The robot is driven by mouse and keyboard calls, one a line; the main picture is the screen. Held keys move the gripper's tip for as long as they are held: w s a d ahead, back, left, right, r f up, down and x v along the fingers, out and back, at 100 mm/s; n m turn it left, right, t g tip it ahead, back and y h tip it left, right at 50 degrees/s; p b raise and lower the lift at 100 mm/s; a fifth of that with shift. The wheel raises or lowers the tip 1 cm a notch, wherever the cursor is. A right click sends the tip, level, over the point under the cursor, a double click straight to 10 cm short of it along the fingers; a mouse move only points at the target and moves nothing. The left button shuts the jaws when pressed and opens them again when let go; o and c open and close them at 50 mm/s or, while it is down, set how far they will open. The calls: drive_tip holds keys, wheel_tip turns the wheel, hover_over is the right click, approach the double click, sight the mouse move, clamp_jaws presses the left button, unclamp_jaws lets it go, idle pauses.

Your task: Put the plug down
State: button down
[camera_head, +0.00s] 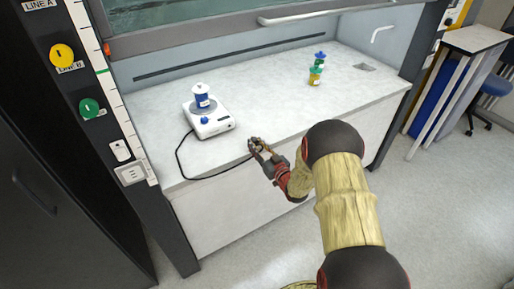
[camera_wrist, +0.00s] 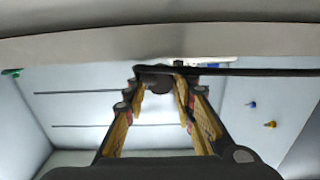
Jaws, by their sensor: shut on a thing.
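My gripper (camera_head: 257,146) is over the front edge of the white worktop, right of the hotplate. It is shut on the dark plug (camera_wrist: 157,80), which shows between the fingertips in the wrist view. In the head view the plug is small and mostly hidden by the fingers. A black cord (camera_head: 181,160) runs from the back left of the white hotplate (camera_head: 214,127), bends down near the worktop's front, and goes right to my gripper. I cannot tell whether the plug touches the worktop.
A blue-labelled vessel (camera_head: 202,97) stands on the hotplate. Bottles with green and blue caps (camera_head: 316,70) stand at the back right. A socket (camera_head: 132,173) is on the left post, below a white switch (camera_head: 121,151). The worktop's middle (camera_head: 275,95) is clear.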

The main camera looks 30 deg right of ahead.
drive_tip(key=shift+f+b, duration=0.4)
drive_tip(key=shift+f, duration=0.05)
drive_tip(key=shift+f, duration=0.15)
drive_tip(key=c, duration=1.5)
unclamp_jaws()
drive_tip(key=shift+o, duration=0.2)
